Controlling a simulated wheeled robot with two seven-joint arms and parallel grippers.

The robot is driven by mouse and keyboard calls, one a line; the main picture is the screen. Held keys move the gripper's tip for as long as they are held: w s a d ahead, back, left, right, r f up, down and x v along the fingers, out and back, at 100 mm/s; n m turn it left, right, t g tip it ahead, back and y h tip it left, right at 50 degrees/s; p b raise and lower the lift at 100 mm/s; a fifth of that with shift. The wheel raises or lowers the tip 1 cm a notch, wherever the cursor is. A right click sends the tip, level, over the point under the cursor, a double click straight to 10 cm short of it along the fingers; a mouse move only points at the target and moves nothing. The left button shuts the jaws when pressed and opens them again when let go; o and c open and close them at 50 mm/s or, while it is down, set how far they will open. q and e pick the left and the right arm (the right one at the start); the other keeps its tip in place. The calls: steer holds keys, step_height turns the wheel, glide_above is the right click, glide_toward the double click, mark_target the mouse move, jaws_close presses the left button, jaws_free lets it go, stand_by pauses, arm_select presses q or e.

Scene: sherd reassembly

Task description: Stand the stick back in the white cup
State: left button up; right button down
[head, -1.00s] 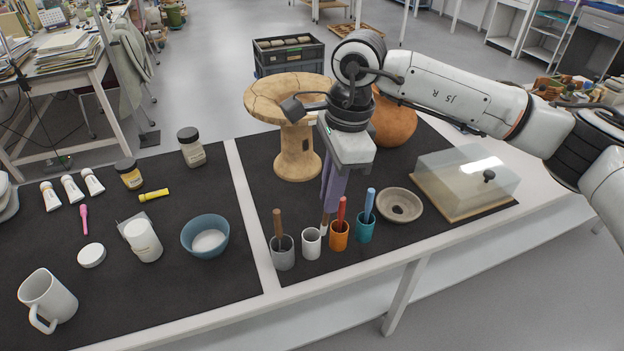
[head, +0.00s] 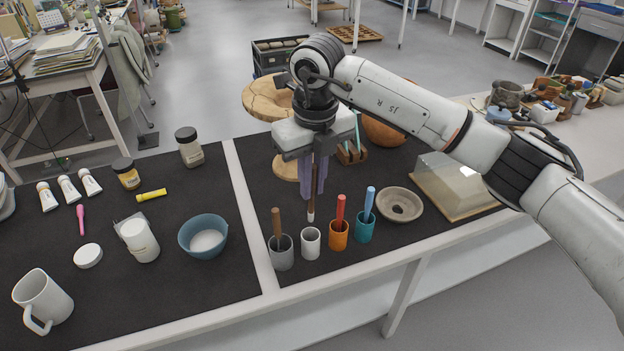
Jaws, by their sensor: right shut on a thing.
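The white cup (head: 311,243) stands empty-looking on the dark mat, between the grey cup and the orange cup. My right gripper (head: 313,192) points down just behind and above it, shut on a stick (head: 312,206). The stick is brown with a pale lower end. It hangs about upright, its tip a little above the white cup's rim in the picture. The gripper's fingers and body hide the stick's upper part. Whether the tip is directly over the opening I cannot tell. My left gripper is not in view.
The grey cup (head: 282,253), orange cup (head: 338,236) and teal cup (head: 365,228) each hold a stick close by. A stone ring dish (head: 400,205) and a clear-covered board (head: 457,206) lie to the right. A blue bowl (head: 203,237) is left.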

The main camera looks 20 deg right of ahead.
mark_target(312, 219)
steer(key=shift+f+b, duration=2.2)
steer(key=shift+f, duration=1.35)
step_height(312, 219, down, 2)
steer(key=shift+b, duration=0.7)
steer(key=shift+f+b, duration=0.4)
steer(key=shift+f, duration=0.25)
steer(key=c, duration=1.7)
jaws_free()
steer(key=r, duration=0.7)
steer(key=s+r, duration=0.1)
steer(key=r, duration=0.2)
steer(key=shift+r, duration=0.15)
